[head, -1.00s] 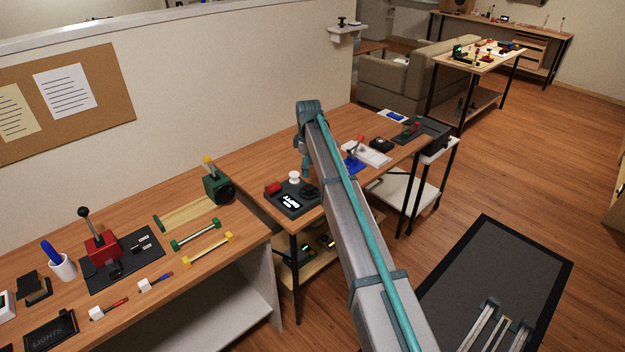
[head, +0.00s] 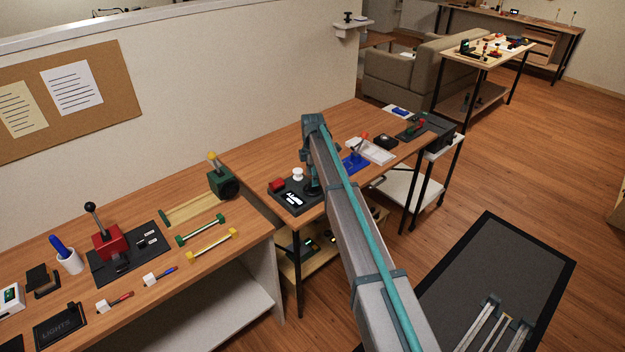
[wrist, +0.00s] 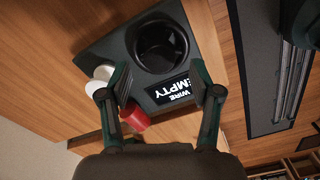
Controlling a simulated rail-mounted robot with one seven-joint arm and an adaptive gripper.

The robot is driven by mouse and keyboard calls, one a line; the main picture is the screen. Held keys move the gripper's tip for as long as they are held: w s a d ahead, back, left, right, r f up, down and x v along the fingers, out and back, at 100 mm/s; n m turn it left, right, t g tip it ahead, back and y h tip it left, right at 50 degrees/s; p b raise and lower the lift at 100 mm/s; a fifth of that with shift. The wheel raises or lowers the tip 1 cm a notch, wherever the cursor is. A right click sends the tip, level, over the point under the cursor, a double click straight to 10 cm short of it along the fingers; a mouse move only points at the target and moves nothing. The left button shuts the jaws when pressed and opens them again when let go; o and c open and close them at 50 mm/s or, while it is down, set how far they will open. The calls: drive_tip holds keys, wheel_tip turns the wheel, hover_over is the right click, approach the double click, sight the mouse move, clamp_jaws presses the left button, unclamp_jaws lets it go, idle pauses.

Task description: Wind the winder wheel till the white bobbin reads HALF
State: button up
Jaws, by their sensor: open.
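The winder is a dark panel (head: 281,203) on the middle table, also in the wrist view (wrist: 112,52). Its white bobbin (head: 298,175) stands at the back, and it shows at the left in the wrist view (wrist: 102,74), partly behind a finger. A lit display (wrist: 172,92) reads "WIRE EMPTY". My gripper (wrist: 162,82) is open, its fingers spread either side of the wheel's near side in the picture.
A blue stand (head: 354,162) and a white tray (head: 374,150) are right of my arm. The left bench holds a red lever box (head: 108,244).

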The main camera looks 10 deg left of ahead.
drive_tip(key=shift+f+p, duration=0.35)
drive_tip(key=shift+f, duration=1.15)
drive_tip(key=c, duration=1.1)
drive_tip(key=shift+c, duration=0.2)
drive_tip(key=shift+m+b, duration=0.3)
drive_tip(key=shift+m, duration=0.1)
